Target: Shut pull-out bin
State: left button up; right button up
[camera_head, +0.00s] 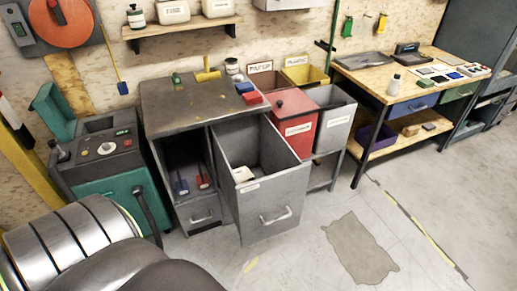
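The grey pull-out bin (270,218) stands open, drawn forward out of the dark workbench cabinet (185,108). Its front panel faces the open floor and carries a light bar handle (276,215) and a small label. A whitish item (243,174) lies inside the bin. To its left is an open bay holding small blue and red tools, above a low drawer front with its own handle (202,217). Neither of my grippers is in view.
A red lidded bin (293,128) and a grey bin (333,125) stand close at the right. A teal machine (112,183) stands at the left. A wooden workbench (400,85) is farther right. The floor in front is clear, with a flat dark patch (361,248).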

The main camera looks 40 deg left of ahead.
aim_at(270, 205)
jog(key=u, duration=1.05)
